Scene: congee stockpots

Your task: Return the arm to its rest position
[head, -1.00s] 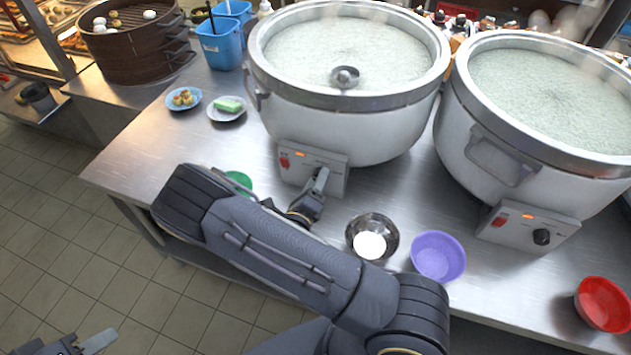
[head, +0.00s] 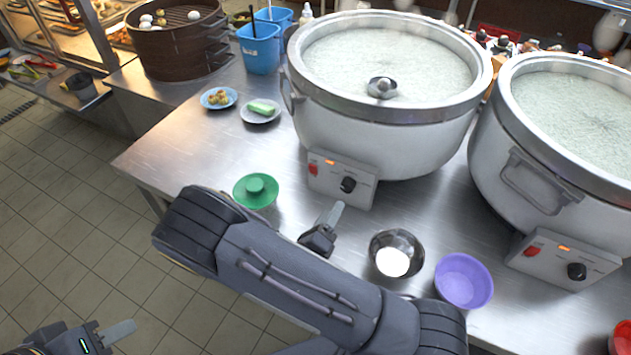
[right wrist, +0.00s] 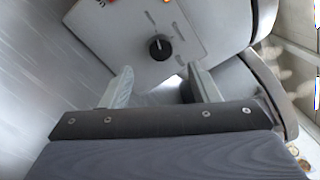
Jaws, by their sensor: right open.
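My right arm crosses the lower middle of the head view. My right gripper (head: 335,216) is over the steel counter, in front of the left stockpot's control panel (head: 342,179) and apart from its black knob (head: 348,184). In the right wrist view its two fingers (right wrist: 158,88) are spread with nothing between them, and the knob (right wrist: 160,47) shows beyond them. My left gripper (head: 122,330) is at the lower left, over the tiled floor. Only one of its fingers shows clearly, so its opening cannot be judged.
Two large stockpots of congee, left (head: 385,128) and right (head: 490,160), stand on the counter (head: 185,140). A green lid-like dish (head: 256,191), a steel bowl (head: 412,246) and a purple bowl (head: 463,281) sit near the front. A red bowl (head: 622,338) is at the right edge.

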